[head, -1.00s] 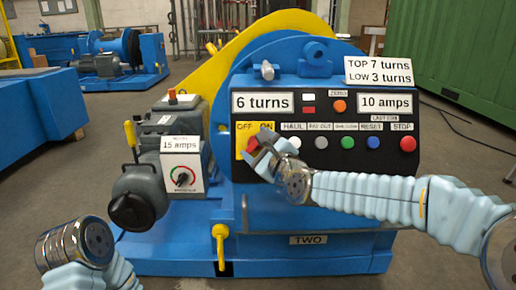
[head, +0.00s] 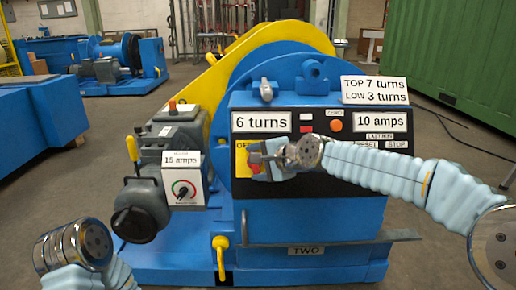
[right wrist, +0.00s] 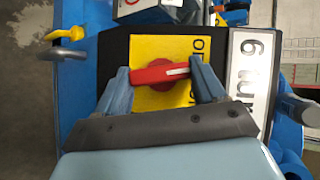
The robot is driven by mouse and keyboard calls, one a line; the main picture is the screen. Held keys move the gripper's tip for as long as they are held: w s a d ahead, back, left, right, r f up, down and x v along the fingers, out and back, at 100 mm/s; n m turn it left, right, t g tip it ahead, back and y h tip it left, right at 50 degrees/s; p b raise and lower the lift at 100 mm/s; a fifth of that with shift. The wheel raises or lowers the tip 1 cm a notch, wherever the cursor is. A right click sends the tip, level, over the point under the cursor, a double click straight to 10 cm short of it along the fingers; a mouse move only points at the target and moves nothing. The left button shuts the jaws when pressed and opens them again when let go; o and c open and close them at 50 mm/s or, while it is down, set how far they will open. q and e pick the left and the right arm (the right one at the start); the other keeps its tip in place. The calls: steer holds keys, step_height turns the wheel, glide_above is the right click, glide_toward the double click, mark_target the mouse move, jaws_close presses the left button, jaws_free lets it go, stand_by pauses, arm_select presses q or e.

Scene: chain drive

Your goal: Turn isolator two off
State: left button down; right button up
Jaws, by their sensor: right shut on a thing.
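The isolator is a red handle (right wrist: 165,73) with a white mark, on a yellow OFF/ON plate (right wrist: 150,50) at the left of winch two's black panel. My right gripper (right wrist: 166,80) is shut on the handle, one finger at each end. In the right wrist view the white mark points at the right finger, nearly level. In the head view my right gripper (head: 256,158) covers the handle and most of the yellow plate (head: 241,160). Only part of the OFF label shows there. My left arm is at the lower left; its gripper fingers do not show.
The panel (head: 325,122) carries a "6 turns" display (head: 262,122) and a "10 amps" display (head: 381,121). My right arm hides most of its lower buttons. A grey motor box (head: 184,187) with a dial and a yellow lever (head: 131,150) stand left of the panel.

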steer(key=n+g+h+p, duration=0.1)
steer(key=n+p, duration=0.1)
steer(key=p, duration=0.1)
steer(key=n+g+h+p, duration=0.1)
steer(key=n+p, duration=0.1)
steer(key=p, duration=0.2)
steer(key=shift+a+r, duration=0.1)
steer(key=shift+r, duration=0.3)
steer(key=shift+f+n+p, duration=0.1)
steer(key=shift+n+p, duration=0.2)
steer(key=shift+p, duration=0.45)
steer(key=shift+f+n+g+h+p, duration=0.1)
steer(key=shift+n+g+h+p, duration=0.2)
steer(key=shift+h+p, duration=0.1)
steer(key=o, duration=1)
steer(key=shift+o, duration=0.2)
steer(key=shift+w, duration=0.1)
steer(key=v, duration=1.3)
steer(key=shift+s+r+b, duration=0.3)
